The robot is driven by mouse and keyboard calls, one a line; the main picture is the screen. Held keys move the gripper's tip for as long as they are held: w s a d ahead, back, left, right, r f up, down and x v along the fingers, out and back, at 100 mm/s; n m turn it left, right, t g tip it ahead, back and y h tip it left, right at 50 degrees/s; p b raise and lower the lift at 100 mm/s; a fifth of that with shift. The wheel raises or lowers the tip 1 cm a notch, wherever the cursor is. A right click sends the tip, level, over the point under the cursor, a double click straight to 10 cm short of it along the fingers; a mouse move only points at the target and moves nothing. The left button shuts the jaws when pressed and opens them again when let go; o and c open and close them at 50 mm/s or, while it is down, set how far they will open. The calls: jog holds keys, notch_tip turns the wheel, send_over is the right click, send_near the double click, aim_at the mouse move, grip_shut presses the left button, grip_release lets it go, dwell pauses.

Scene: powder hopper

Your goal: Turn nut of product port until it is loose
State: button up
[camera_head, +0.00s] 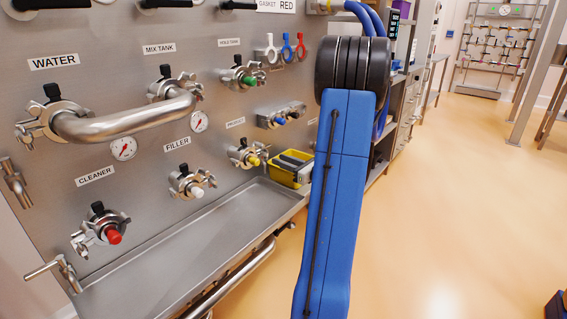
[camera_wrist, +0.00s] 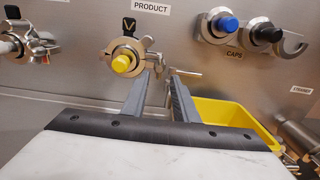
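The product port (camera_wrist: 124,60) is a steel clamp with a yellow cap (camera_wrist: 122,64), under the PRODUCT label in the wrist view. It also shows in the head view (camera_head: 245,157). Its nut (camera_wrist: 188,72) is a small steel wing piece sticking out to the right of the clamp. My gripper (camera_wrist: 164,74) points at the panel with its two grey fingers parallel and a gap between them. The fingertips are close to the nut, one on each side of its line. Contact cannot be told. The head view hides the gripper behind my blue arm.
A yellow bin (camera_wrist: 232,118) stands right of the fingers, with the caps rack (camera_wrist: 238,32) above. The filler port (camera_head: 187,183) is left of the product port. A steel trough (camera_head: 190,240) runs below the panel. Open floor (camera_head: 460,200) lies to the right.

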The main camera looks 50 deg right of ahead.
aim_at(268, 155)
jog(key=w, duration=0.7)
jog(key=shift+w+a, duration=0.15)
jog(key=shift+a, duration=0.25)
jog(key=shift+w, duration=0.15)
jog(key=shift+r, duration=0.1)
jog(key=shift+c, duration=0.2)
jog(key=shift+w+r, duration=0.1)
jog(key=c, duration=0.6)
jog(key=shift+c, duration=0.2)
jog(key=n, duration=0.6)
grip_shut()
jog(key=shift+n, duration=1)
